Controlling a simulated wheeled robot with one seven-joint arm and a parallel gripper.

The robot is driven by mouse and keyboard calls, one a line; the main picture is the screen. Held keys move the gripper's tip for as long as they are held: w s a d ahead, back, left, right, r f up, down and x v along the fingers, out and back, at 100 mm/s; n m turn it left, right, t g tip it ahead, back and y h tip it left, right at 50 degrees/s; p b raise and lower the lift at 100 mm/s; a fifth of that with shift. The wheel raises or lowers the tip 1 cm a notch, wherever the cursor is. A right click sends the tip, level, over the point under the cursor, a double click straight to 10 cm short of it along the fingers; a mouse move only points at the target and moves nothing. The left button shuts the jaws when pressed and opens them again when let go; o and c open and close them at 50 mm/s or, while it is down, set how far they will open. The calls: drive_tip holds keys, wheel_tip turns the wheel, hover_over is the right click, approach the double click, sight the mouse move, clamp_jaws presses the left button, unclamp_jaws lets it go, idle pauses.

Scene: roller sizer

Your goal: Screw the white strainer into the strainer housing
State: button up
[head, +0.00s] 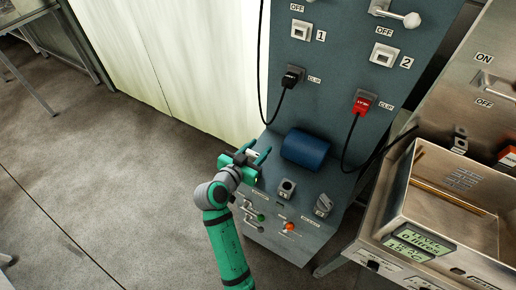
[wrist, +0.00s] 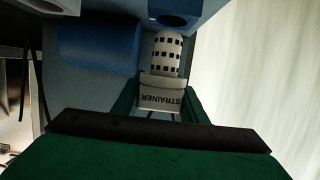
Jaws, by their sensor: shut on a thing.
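The white strainer (wrist: 167,55) is a perforated cylinder with a plain base lettered STRAINER, upside down in the wrist view. My gripper (wrist: 160,102) is shut on its base, and the perforated end points away from my palm. In the head view my gripper (head: 253,158) is beside the lower left of the blue-grey panel, and the strainer is barely visible there. A blue block with a dark opening (wrist: 175,14), probably the strainer housing, is just beyond the strainer's far end in the wrist view. I cannot tell whether they touch. I cannot make out this opening in the head view.
A blue cylinder (head: 305,150) sticks out of the panel (head: 330,75) right of my gripper; it also shows in the wrist view (wrist: 98,46). Black and red clips (head: 363,101) hang cables nearby. A steel basin (head: 450,205) stands at right.

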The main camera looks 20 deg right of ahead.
drive_tip(key=shift+a+f, duration=0.1)
drive_tip(key=shift+f, duration=0.1)
drive_tip(key=shift+f, duration=0.2)
drive_tip(key=shift+s+f, duration=0.1)
drive_tip(key=shift+f, duration=0.15)
drive_tip(key=shift+f, duration=1.05)
drive_tip(key=shift+f, duration=0.2)
drive_tip(key=shift+f, duration=0.3)
drive_tip(key=shift+f, duration=0.6)
drive_tip(key=o, duration=1.2)
drive_tip(key=shift+c, duration=0.2)
